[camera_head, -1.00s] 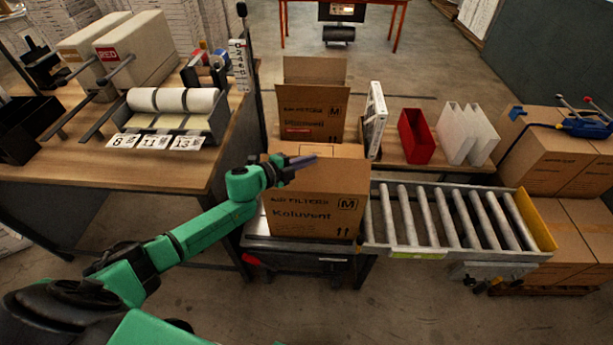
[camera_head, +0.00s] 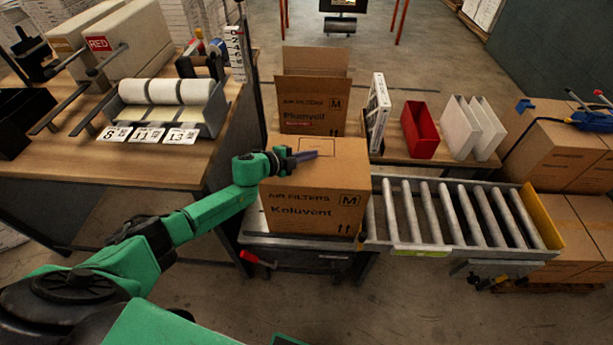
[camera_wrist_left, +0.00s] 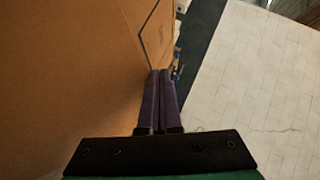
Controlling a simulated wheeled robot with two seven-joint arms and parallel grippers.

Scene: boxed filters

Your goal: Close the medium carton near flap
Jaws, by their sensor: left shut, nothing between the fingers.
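The medium carton (camera_head: 315,212), brown and marked Koluvent and M, stands on the dark stand at the near end of the roller conveyor. Its near flap (camera_head: 335,176) lies about level across the top, though I cannot tell whether it is fully flat. My left gripper (camera_head: 314,155) is shut and empty, its dark fingers over the carton top at or just above the cardboard. In the left wrist view the shut fingers (camera_wrist_left: 160,98) lie beside a brown cardboard surface (camera_wrist_left: 70,80) with a dark printed line. My right gripper is out of view.
Another M carton (camera_head: 310,105), marked Plumveil, stands behind with a raised flap. A white boxed filter (camera_head: 378,112), red bin (camera_head: 419,133) and white panels (camera_head: 470,128) stand behind the conveyor (camera_head: 450,215). A workbench (camera_head: 170,165) is at left.

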